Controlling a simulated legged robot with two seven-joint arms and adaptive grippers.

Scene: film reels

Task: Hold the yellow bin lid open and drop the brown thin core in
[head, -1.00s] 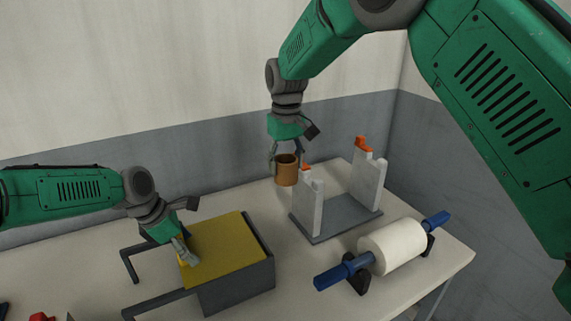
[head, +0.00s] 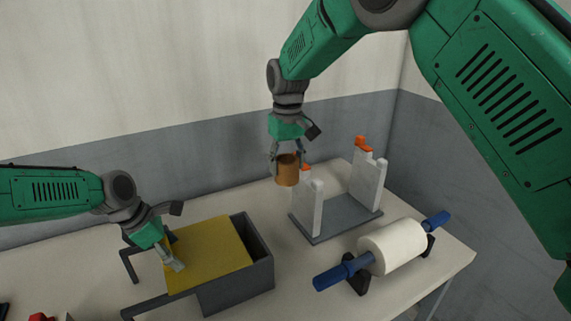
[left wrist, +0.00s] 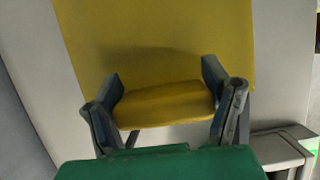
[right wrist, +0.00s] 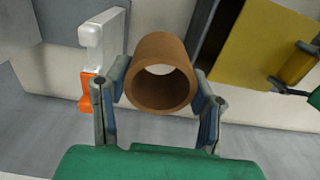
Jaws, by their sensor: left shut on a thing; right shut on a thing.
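The yellow bin lid (head: 210,257) lies over the dark grey bin (head: 237,291) and is slid to the left, so a gap shows along the bin's right side. My left gripper (head: 174,258) is shut on the lid's handle, a yellow piece (left wrist: 165,105) between its fingers in the left wrist view. The brown thin core (head: 287,170) is a short hollow tube. My right gripper (head: 287,153) is shut on it and holds it in the air, above and to the right of the bin. In the right wrist view the core (right wrist: 161,75) sits between both fingers, its open end facing the camera.
A grey stand (head: 337,218) with two white uprights and orange tips stands right of the bin, close to the held core. A white roll (head: 392,246) on a blue rod rests on black supports at the front right. Dark rails (head: 128,267) extend left of the bin.

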